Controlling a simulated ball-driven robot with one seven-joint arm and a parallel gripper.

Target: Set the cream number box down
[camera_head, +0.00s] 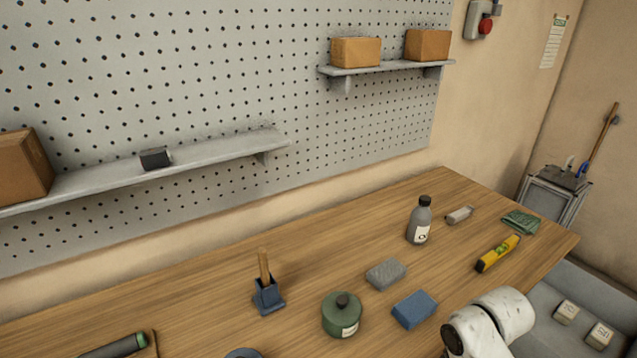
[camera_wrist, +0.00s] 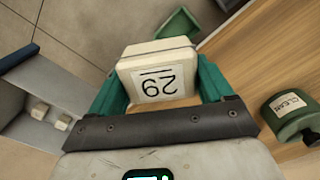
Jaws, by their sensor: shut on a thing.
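The cream number box (camera_wrist: 160,58) is in the wrist view, with a white label reading 29 that appears upside down. My gripper (camera_wrist: 160,82) is shut on it, with a green finger on either side. Floor tiles and the wooden table's edge show beyond the box. In the head view only my white arm shows at the lower right; the gripper and held box are out of that view. Two other cream boxes (camera_head: 566,312) (camera_head: 599,335) sit on a grey surface (camera_head: 548,300) beside the table.
A green jar (camera_wrist: 292,112) is right of my gripper in the wrist view. A green object (camera_wrist: 178,24) lies beyond the held box. The table (camera_head: 340,260) also bears a blue block (camera_head: 414,309), a grey block (camera_head: 386,273), a bottle (camera_head: 419,222) and a yellow level (camera_head: 497,253).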

